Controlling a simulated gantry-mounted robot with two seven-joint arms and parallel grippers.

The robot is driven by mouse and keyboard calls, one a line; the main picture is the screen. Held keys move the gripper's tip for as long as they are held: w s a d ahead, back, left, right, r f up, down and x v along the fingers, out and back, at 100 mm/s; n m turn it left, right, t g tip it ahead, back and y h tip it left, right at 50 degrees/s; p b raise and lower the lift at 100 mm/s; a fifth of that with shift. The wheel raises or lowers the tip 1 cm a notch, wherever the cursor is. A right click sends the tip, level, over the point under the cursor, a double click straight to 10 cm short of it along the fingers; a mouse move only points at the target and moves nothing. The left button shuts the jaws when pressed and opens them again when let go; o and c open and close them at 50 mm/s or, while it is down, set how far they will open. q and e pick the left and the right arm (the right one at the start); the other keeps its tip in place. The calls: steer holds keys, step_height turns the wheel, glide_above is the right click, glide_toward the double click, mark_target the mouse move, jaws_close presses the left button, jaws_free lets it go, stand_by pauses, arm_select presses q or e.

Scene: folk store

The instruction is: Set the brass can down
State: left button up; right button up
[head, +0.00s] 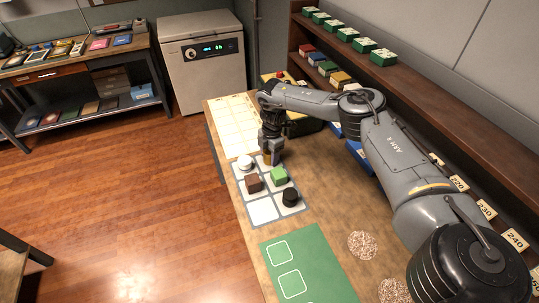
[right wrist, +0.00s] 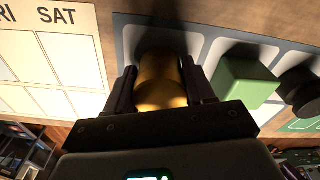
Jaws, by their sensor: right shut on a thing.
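The brass can (right wrist: 162,82) is between the fingers of my right gripper (right wrist: 163,88), which is shut on it. In the head view the can (head: 269,158) shows just below my right gripper (head: 271,146), at the far right square of the grey mat (head: 242,197) with pale squares. The can looks upright; I cannot tell whether its base touches the mat. A green cube (head: 279,175), a brown block (head: 254,183), a white round piece (head: 246,162) and a black round piece (head: 290,197) stand on other squares. My left gripper is not in view.
A calendar sheet (head: 233,124) lies beyond the mat, and a green mat (head: 310,262) with white outlines lies nearer. The near middle square (head: 262,210) is bare. A shelf (head: 420,120) with small boxes runs along the right side.

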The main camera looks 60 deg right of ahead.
steer(key=o, duration=1.1)
steer(key=shift+f, duration=0.1)
steer(key=shift+o, duration=0.2)
steer(key=r, duration=0.3)
steer(key=r+p, duration=0.1)
steer(key=r, duration=0.3)
steer(key=r+p, duration=0.1)
steer(key=r, duration=0.2)
steer(key=shift+s+d+r, duration=0.1)
steer(key=shift+d+r, duration=0.2)
steer(key=shift+r, duration=0.05)
steer(key=shift+s+d+r+p, duration=0.1)
steer(key=shift+r+p, duration=0.55)
steer(key=shift+r, duration=0.15)
